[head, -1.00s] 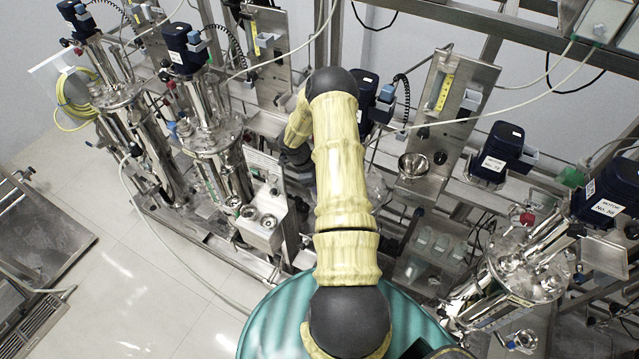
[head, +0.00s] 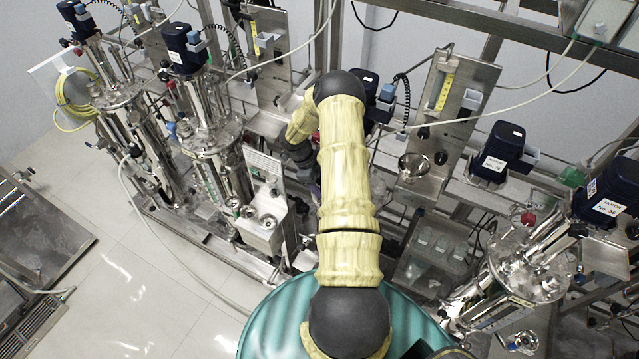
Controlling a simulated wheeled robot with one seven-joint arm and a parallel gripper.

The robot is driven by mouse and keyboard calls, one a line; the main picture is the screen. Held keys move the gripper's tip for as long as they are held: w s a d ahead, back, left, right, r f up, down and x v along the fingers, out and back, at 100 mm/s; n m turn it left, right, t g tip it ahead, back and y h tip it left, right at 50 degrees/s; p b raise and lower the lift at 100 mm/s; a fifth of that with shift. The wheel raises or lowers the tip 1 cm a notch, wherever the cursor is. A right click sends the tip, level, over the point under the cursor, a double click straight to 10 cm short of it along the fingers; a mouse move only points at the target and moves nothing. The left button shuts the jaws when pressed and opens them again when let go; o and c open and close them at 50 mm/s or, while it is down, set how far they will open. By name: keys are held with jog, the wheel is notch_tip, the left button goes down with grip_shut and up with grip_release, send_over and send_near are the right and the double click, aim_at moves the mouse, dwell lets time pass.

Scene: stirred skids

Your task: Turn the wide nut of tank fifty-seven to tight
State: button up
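My arm reaches forward over the middle of the skid, and its dark wrist part (head: 296,150) bends down to the left among the fittings there. My gripper is hidden behind my own arm and the equipment, so its fingers do not show. No wide nut can be made out. No label reading fifty-seven is legible. A dark blue motor (head: 364,88) stands just right of my arm, and whatever is below it is mostly covered by my arm.
Steel tanks (head: 212,132) with blue motors stand at left. Another tank (head: 531,262) is at right, near a motor (head: 606,202) that seems labelled No. 56. A steel box with round ports (head: 262,226) stands left of my arm. Tiled floor (head: 130,290) is open at lower left.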

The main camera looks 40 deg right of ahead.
jog(key=o, duration=1)
jog(key=shift+w+r, duration=0.1)
jog(key=shift+w+a+r+b, duration=0.15)
jog(key=shift+r+b, duration=0.25)
jog(key=shift+b, duration=0.45)
jog(key=shift+w+a+r+b, duration=0.25)
jog(key=shift+w+r+b, duration=0.25)
jog(key=shift+r+b, duration=0.3)
jog(key=shift+w+a+r+b, duration=0.1)
jog(key=shift+w+a+b, duration=0.95)
jog(key=shift+w, duration=0.5)
jog(key=shift+w+a+b, duration=0.9)
jog(key=shift+w+a, duration=0.3)
jog(key=shift+w, duration=0.4)
jog(key=shift+w+a+r+b, duration=0.1)
jog(key=shift+w+a+b, duration=0.95)
jog(key=shift+w, duration=0.5)
jog(key=shift+f, duration=0.1)
